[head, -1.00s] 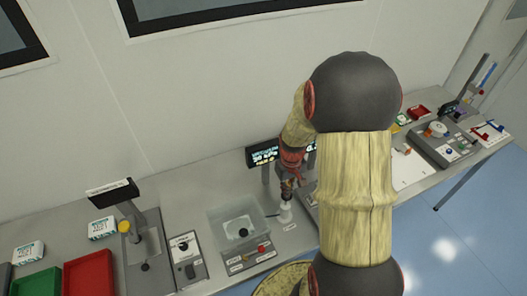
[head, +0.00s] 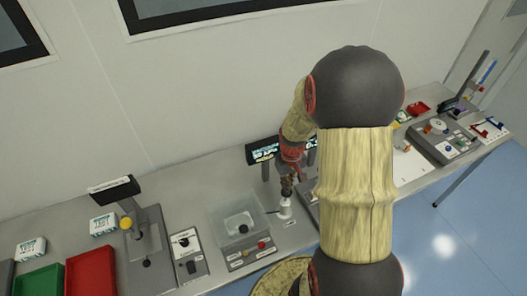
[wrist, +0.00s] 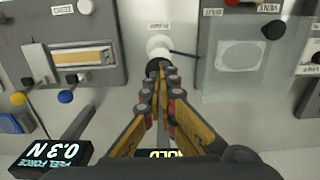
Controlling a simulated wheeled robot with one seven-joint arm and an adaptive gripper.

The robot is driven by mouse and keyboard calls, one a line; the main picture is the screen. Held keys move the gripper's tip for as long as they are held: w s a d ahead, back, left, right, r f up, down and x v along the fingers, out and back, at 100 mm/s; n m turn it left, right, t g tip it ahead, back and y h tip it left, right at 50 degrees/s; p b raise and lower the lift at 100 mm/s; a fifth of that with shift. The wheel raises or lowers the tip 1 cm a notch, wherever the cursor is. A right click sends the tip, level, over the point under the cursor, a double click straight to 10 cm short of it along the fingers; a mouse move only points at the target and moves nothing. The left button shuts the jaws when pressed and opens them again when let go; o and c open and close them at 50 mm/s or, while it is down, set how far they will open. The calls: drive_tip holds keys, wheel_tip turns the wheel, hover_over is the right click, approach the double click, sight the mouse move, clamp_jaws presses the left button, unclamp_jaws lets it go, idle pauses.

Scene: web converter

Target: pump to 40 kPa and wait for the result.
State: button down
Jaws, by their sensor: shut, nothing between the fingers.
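The hand pump, a white cylinder (wrist: 158,46) with a dark top, stands on the bench; it also shows in the head view (head: 285,211). My gripper (wrist: 160,78) is shut and empty, its fingertips pointing down at the pump's dark top. They look very close to it or touching; I cannot tell which. In the head view my gripper (head: 287,188) is right above the pump.
A peel force display (wrist: 58,150) reads 0.3 N. A red tray (head: 91,270) and a green tray (head: 40,281) stand at left. My arm hides part of the bench right of the pump.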

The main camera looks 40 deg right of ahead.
drive_tip(key=shift+f+b, duration=1.5)
drive_tip(key=shift+f, duration=0.85)
drive_tip(key=shift+r+p, duration=1.9)
drive_tip(key=shift+r, duration=0.85)
drive_tip(key=shift+r, duration=0.1)
wheel_tip(320, 180, up, 6)
drive_tip(key=p, duration=0.4)
